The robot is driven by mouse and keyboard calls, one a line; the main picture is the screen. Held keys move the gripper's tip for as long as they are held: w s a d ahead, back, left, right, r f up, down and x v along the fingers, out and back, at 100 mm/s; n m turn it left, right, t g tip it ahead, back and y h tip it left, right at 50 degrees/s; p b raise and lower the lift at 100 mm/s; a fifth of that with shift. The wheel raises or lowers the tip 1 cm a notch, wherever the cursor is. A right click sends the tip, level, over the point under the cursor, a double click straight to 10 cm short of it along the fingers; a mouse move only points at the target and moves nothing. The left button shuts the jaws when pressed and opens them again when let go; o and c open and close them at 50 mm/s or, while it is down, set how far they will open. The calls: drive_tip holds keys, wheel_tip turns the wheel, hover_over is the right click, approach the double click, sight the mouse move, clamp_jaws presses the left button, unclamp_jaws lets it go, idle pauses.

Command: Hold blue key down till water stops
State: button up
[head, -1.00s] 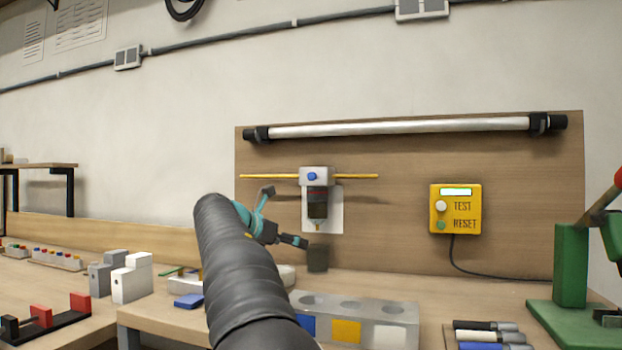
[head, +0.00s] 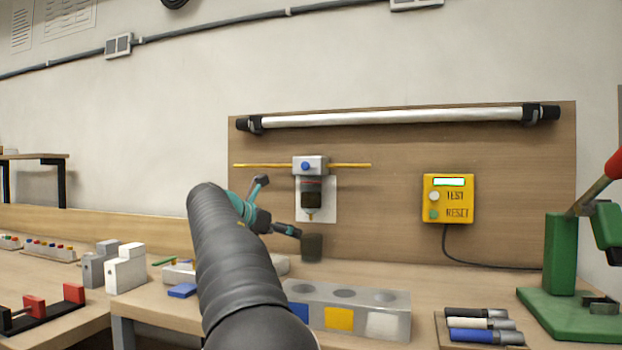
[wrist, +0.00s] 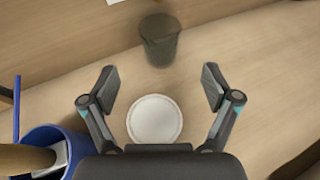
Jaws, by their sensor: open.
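A wall unit with a grey head (head: 318,164) hangs on the wooden backboard, with a yellow pipe on either side. A round blue key (head: 306,166) sits on the front of its head. Below the head is a dark bowl (head: 311,190) with a small brass-coloured tip. A dark cup (head: 312,247) stands on the bench below it and shows in the wrist view (wrist: 160,38). My gripper (head: 279,207) is open and empty, apparently left of and lower than the blue key. In the wrist view my gripper (wrist: 160,84) has its fingers spread, with the cup beyond them. No water is discernible.
A white disc (wrist: 155,118) and a blue bin (wrist: 55,140) show in the wrist view. A yellow test box (head: 447,198) is on the backboard at right. A grey block with wells (head: 311,291) and a green lever press (head: 560,255) stand on the bench.

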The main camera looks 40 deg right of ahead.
clamp_jaws()
idle(1.3)
